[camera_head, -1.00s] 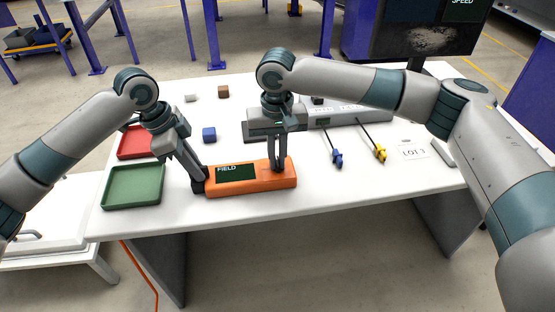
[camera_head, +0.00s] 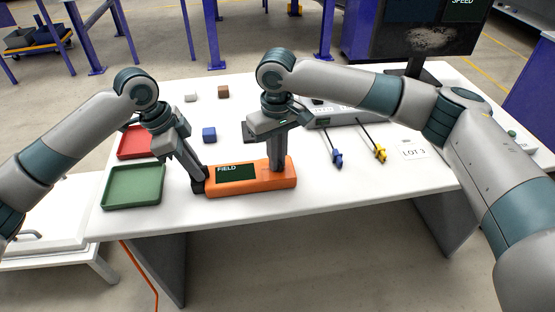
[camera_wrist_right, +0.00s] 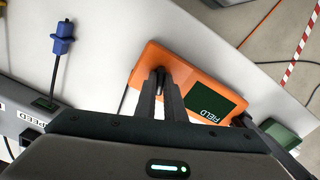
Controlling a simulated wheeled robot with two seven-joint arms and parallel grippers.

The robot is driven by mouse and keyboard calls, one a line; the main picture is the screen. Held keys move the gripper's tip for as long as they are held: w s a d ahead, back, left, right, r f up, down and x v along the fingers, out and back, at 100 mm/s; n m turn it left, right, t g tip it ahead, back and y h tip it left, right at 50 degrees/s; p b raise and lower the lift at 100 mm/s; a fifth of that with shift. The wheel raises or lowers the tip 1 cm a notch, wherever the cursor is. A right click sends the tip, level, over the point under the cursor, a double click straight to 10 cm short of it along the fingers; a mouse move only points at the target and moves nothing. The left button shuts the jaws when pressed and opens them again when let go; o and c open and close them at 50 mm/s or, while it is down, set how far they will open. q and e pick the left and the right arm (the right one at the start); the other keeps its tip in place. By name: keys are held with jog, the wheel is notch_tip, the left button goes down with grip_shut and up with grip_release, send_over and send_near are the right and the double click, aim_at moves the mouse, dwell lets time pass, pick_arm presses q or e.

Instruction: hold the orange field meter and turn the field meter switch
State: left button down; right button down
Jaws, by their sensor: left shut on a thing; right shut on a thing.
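The orange field meter (camera_head: 255,185) lies on the white table near its front edge, with a dark screen reading FIELD. It also shows in the right wrist view (camera_wrist_right: 150,57). My left gripper (camera_head: 199,183) is shut on the meter's left end. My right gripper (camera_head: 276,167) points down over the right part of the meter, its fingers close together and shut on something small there. In the right wrist view my right fingers (camera_wrist_right: 164,82) reach the meter's face beside the screen. The field meter switch is hidden behind these fingers.
A green tray (camera_head: 133,187) and a red tray (camera_head: 133,143) stand at the left. A blue block (camera_head: 209,134) lies behind the meter. The table front right is clear.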

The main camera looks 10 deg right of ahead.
jog(key=shift+n, duration=0.5)
jog(key=shift+n, duration=1.4)
jog(key=n, duration=0.2)
jog(key=shift+n, duration=1.8)
